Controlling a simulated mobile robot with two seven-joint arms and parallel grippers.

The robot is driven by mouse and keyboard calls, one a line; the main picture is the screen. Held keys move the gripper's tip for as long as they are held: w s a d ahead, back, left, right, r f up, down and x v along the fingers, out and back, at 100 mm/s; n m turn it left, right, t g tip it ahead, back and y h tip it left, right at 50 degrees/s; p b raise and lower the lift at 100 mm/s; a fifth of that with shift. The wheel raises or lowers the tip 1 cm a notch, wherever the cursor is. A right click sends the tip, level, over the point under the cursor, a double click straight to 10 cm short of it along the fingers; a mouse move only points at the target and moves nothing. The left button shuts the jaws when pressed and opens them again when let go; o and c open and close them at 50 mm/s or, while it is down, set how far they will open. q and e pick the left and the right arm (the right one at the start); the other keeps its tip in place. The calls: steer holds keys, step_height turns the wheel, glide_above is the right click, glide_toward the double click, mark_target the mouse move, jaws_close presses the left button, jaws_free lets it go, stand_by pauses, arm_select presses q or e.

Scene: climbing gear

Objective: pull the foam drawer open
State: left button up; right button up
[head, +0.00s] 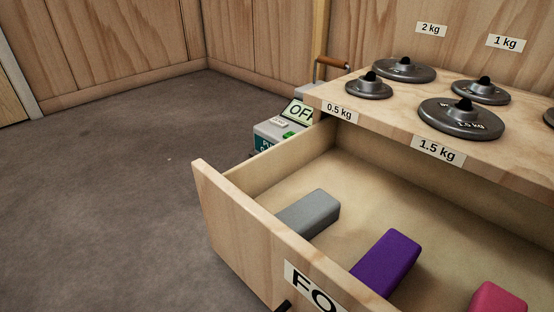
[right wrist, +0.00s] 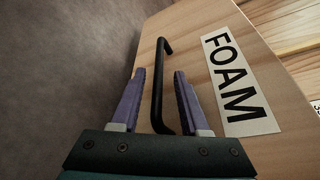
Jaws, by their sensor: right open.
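The foam drawer (head: 232,232) stands pulled out from the wooden cabinet in the head view. Inside it lie a grey block (head: 309,213), a purple block (head: 387,262) and a pink block (head: 497,298). The drawer front with its FOAM label (right wrist: 238,88) also shows in the right wrist view. My right gripper (right wrist: 160,78) is open there, its two purple fingers on either side of the black bar handle (right wrist: 158,90). I cannot tell whether a finger touches the handle. In the head view only a small dark piece of the handle shows at the bottom edge. My left gripper is not in view.
On the cabinet top (head: 395,112), above the drawer, sit several grey weights with kilogram labels, such as the 1.5 kg weight (head: 461,120). A box with a green switch and an OFF sign (head: 299,111) stands behind the drawer. The grey floor (head: 110,190) at left is clear.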

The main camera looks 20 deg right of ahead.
steer(key=v, duration=0.7)
steer(key=shift+s+p, duration=0.35)
steer(key=shift+p, duration=0.05)
steer(key=shift+d+r, duration=0.1)
steer(key=w+a+r+n+g+y+p, duration=0.1)
steer(key=w+r+n+g+p, duration=0.3)
steer(key=r+p, duration=1)
steer(key=w+a+r+n+y+p, duration=0.15)
steer(key=r+n+p, duration=0.35)
steer(key=r+p, duration=0.9)
steer(key=w+a+r+n+g+p, duration=0.15)
steer(key=w+r+n+p, duration=0.3)
steer(key=r+p, duration=0.85)
steer(key=s+d+r+n+g+h+p, duration=0.1)
steer(key=s+d+r+n+g+p, duration=0.2)
steer(key=r+p, duration=1.15)
steer(key=s+d+r+n+g+h+p, duration=0.1)
steer(key=d+r+n+p, duration=0.35)
steer(key=r+p, duration=1)
steer(key=s+d+r+n+g+h+p, duration=0.15)
steer(key=r+n+p, duration=0.25)
steer(key=r+p, duration=1.05)
step_height(320, 180, up, 42)
steer(key=d+g+p, duration=0.1)
steer(key=p, duration=2.9)
steer(key=shift+s+n, duration=0.2)
steer(key=shift+n, duration=0.1)
